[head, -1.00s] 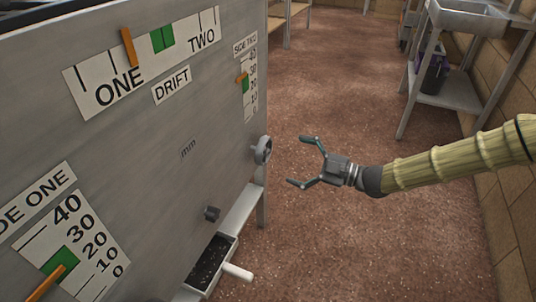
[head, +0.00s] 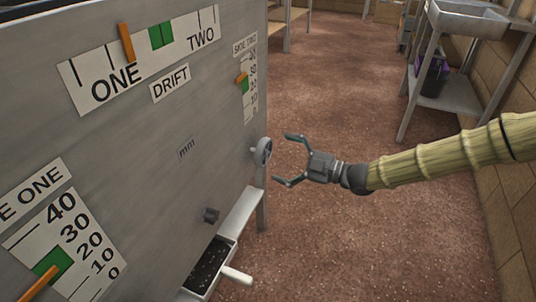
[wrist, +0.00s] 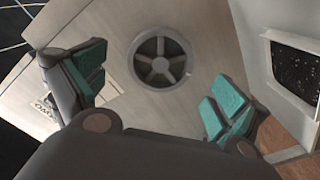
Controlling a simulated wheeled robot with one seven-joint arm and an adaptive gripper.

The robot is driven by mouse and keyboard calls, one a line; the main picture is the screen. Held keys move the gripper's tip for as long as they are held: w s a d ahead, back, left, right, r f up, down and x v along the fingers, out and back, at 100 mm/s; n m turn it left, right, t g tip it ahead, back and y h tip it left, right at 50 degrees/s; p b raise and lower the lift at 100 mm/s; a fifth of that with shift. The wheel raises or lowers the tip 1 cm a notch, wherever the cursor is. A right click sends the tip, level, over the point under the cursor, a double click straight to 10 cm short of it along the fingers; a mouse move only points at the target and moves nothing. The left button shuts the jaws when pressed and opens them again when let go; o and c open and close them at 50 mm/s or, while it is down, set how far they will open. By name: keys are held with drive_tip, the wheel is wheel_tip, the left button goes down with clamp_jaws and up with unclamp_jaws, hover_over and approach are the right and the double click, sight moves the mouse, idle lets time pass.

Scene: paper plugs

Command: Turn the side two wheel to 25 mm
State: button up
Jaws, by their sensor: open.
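The side two wheel (head: 263,151) is a grey spoked handwheel at the right edge of the metal panel. It also shows face-on in the wrist view (wrist: 160,58), ahead of the fingers and a little above midway between them. My gripper (head: 281,159) is open and empty, just right of the wheel, with its fingers pointing at it and seemingly apart from it. The SIDE TWO scale (head: 250,104) is above the wheel. Its orange pointer (head: 240,78) sits at the upper end of the green band (head: 245,87); the exact reading is too small to tell.
The panel also bears a DRIFT scale (head: 88,74), a SIDE ONE scale (head: 84,267) and a dark knob (head: 210,215). A tray of dark bits (head: 208,266) with a white handle (head: 238,275) is below. Floor right of the panel is clear; a shelf stand (head: 450,92) is farther back.

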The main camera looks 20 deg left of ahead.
drive_tip(key=n+b, duration=0.3)
drive_tip(key=shift+f, duration=0.35)
drive_tip(key=n+b, duration=1)
drive_tip(key=b, duration=0.2)
drive_tip(key=n+b, duration=0.4)
drive_tip(key=b, duration=0.2)
drive_tip(key=shift+b, duration=0.3)
drive_tip(key=shift+n+b, duration=0.5)
drive_tip(key=shift+n, duration=0.1)
drive_tip(key=shift+r+n+p, duration=0.3)
drive_tip(key=shift+n, duration=0.1)
drive_tip(key=n, duration=0.4)
drive_tip(key=shift+n, duration=0.3)
drive_tip(key=shift+a, duration=0.15)
